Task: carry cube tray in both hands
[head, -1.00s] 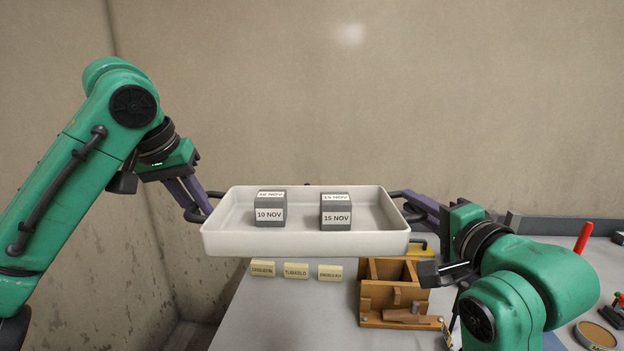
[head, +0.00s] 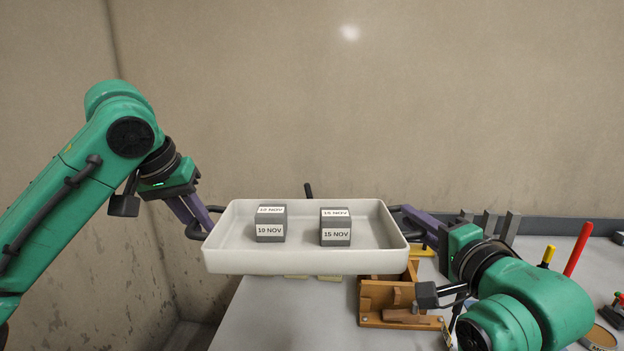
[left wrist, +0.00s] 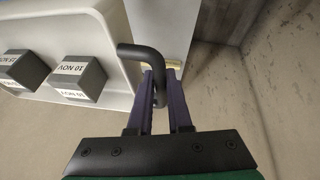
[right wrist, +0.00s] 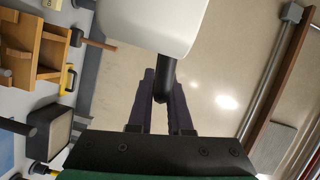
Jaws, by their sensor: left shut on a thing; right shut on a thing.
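The white cube tray (head: 305,262) hangs in the air above the bench, close to level in the head view. Two grey cubes stand upright inside it, the 10 NOV cube (head: 271,224) left of the 15 NOV cube (head: 335,227), with a gap between them. My left gripper (head: 208,220) is shut on the dark handle (left wrist: 150,60) at the tray's left end. My right gripper (head: 408,218) is shut on the handle (right wrist: 168,75) at the right end. The cubes also show in the left wrist view; the right wrist view shows only the tray's underside and end.
A wooden mould (head: 385,302) stands on the grey bench (head: 290,325) below the tray's right end. Pale labels (head: 328,278) lie partly hidden under the tray. A red upright tool (head: 577,249) and a round tan container (head: 603,338) are at the right. A wall stands behind.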

